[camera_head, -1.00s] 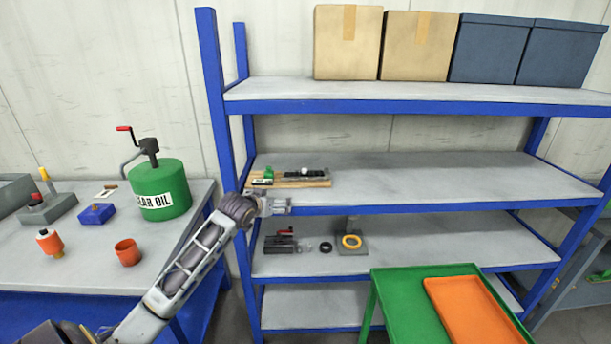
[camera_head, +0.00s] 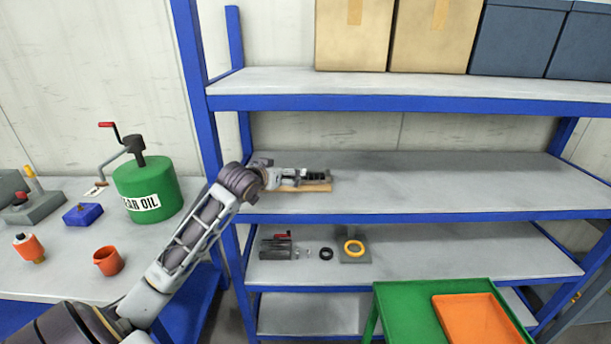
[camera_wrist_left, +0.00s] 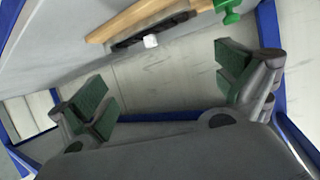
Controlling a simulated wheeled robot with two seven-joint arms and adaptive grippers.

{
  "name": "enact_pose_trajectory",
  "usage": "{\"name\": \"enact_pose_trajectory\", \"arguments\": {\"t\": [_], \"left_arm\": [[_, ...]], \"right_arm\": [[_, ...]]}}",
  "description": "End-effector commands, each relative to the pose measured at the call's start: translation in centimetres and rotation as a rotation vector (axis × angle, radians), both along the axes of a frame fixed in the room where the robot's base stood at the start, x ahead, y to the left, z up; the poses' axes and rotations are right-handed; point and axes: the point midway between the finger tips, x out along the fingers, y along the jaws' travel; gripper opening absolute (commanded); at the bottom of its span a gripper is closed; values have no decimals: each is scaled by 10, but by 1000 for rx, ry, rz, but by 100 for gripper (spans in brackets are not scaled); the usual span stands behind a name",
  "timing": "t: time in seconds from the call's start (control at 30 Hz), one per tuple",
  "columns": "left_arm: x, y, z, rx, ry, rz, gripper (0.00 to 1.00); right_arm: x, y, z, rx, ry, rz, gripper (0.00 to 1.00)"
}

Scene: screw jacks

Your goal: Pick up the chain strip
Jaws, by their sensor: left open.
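The chain strip (camera_head: 316,176) is dark and lies on a wooden board (camera_head: 318,187) on the middle shelf. In the left wrist view a dark strip (camera_wrist_left: 128,45) with a small white block runs along the board (camera_wrist_left: 150,17) near the top edge. My left gripper (camera_head: 292,181) is at the board's left part, partly covering it in the head view. Its two green-padded fingers stand wide apart with nothing between them in the left wrist view (camera_wrist_left: 165,90); the strip is above them in that picture. My right gripper is not in view.
A green part (camera_wrist_left: 229,10) sits at the board's end. The upper shelf edge (camera_head: 400,104) runs above. Below are a yellow ring (camera_head: 354,247) and a black ring (camera_head: 326,254). The middle shelf (camera_head: 450,185) is clear to the right. A green oil can (camera_head: 148,187) stands left.

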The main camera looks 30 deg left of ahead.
Motion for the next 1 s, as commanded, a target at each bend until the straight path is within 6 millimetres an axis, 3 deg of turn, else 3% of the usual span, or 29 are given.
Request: {"name": "enact_pose_trajectory", "arguments": {"t": [0.53,1.0], "left_arm": [[3,1,0,0,-1,0,100],[41,8,-16,-1,-1,0,100]], "right_arm": [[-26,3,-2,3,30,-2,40],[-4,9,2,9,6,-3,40]]}}
